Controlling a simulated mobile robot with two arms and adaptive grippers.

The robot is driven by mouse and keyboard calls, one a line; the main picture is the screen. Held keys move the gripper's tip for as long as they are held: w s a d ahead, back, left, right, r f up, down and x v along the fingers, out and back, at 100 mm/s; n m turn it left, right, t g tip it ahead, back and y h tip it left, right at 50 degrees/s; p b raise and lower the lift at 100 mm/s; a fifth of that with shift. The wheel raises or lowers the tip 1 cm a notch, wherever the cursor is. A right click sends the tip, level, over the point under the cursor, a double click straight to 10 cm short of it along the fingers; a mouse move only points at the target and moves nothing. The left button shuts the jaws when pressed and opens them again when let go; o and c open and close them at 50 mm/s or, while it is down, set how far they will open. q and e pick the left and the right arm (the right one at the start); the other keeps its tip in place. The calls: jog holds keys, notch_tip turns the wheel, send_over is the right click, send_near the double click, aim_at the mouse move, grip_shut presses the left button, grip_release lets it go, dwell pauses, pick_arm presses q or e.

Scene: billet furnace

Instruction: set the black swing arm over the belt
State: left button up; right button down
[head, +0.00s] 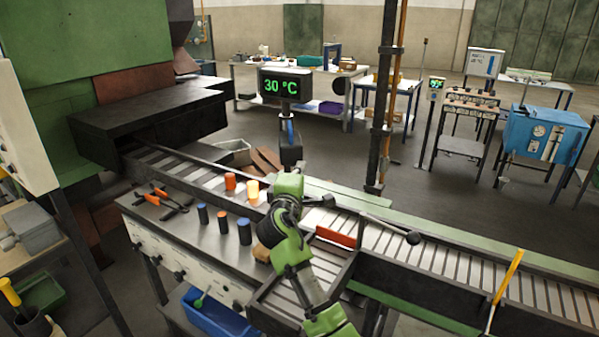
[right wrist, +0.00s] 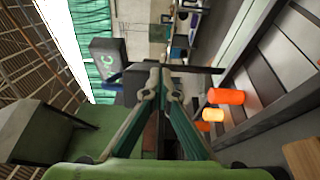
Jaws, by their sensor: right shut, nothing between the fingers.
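My right gripper (head: 292,168) is beyond my green wrist, near the post under the temperature display, and is largely hidden in the head view. In the right wrist view its fingers (right wrist: 163,78) are together and empty, in front of that dark post. The swing arm is not clear there. My left gripper is not in view.
A display (head: 286,85) reads 30 °C.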

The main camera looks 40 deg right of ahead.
jog(key=v, duration=1.2)
jog(key=w+d+n+t+y+b, duration=0.2)
jog(key=w+n+y+b, duration=0.1)
jog(key=w+b, duration=0.3)
jog(key=w+d+r+n+t+y+b, duration=0.1)
jog(key=w+d+n+t+y+b, duration=0.1)
jog(key=w+n+t+y+b, duration=0.1)
jog(key=w+n+y+b, duration=0.1)
jog(key=w+y+b, duration=0.1)
jog(key=y, duration=0.1)
jog(key=shift+w+r+b, duration=0.3)
jog(key=shift+w+b, duration=0.1)
dwell(0.4)
